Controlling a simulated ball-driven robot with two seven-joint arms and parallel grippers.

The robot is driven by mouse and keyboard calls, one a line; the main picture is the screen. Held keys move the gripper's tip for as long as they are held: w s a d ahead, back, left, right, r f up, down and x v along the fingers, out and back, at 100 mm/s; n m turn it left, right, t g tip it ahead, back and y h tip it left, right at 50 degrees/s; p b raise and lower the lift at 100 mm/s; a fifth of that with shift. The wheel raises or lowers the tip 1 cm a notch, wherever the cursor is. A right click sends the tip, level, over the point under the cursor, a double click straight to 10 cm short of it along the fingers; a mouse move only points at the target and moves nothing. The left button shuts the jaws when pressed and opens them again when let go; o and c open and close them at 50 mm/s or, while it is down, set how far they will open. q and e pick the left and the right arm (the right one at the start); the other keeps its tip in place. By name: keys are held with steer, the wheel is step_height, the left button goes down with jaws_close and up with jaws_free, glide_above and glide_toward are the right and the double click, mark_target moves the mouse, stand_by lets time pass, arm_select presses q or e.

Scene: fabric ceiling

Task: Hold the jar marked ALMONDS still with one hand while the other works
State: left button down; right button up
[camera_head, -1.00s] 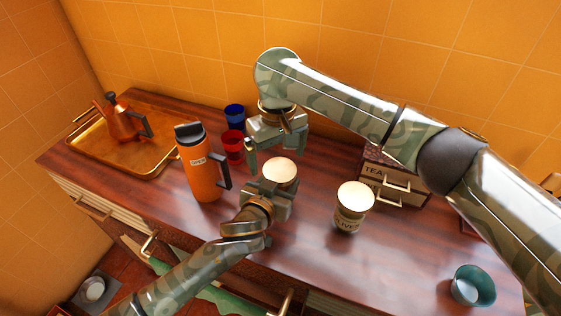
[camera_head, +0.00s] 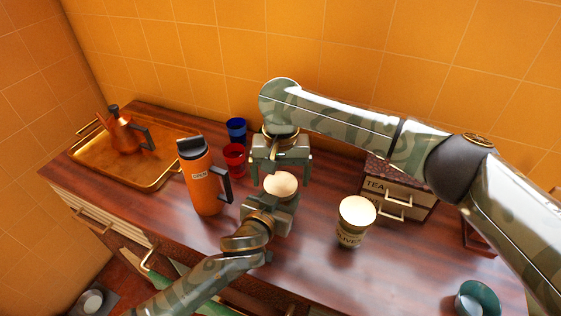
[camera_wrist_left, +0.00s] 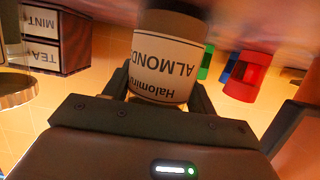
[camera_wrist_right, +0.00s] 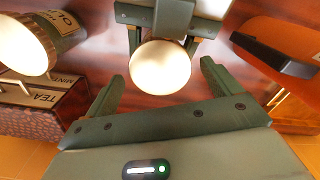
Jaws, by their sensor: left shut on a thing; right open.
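The ALMONDS jar has a pale cream lid (camera_head: 281,184) and stands upright on the counter. Its label (camera_wrist_left: 168,62) shows upside down in the left wrist view. My left gripper (camera_head: 270,208) is shut on the jar's body from the front, with a finger on each side of it. My right gripper (camera_head: 281,174) is open right above the jar, fingers pointing down. In the right wrist view the lid (camera_wrist_right: 160,68) lies between and just beyond the open fingertips (camera_wrist_right: 160,75). The fingers look apart from the lid. Most of the jar's body is hidden in the head view.
An orange flask (camera_head: 203,182) stands left of the jar, with red (camera_head: 235,160) and blue (camera_head: 237,131) cups behind it. An OLIVES jar (camera_head: 354,222) and a TEA drawer box (camera_head: 395,192) are to the right. A teal bowl (camera_head: 477,299) is at front right, a kettle tray (camera_head: 150,175) far left.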

steer(key=shift+f, duration=0.55)
steer(key=c, duration=1)
steer(key=n, duration=0.3)
steer(key=shift+c, duration=0.2)
steer(key=o, duration=1.1)
steer(key=shift+r, duration=0.1)
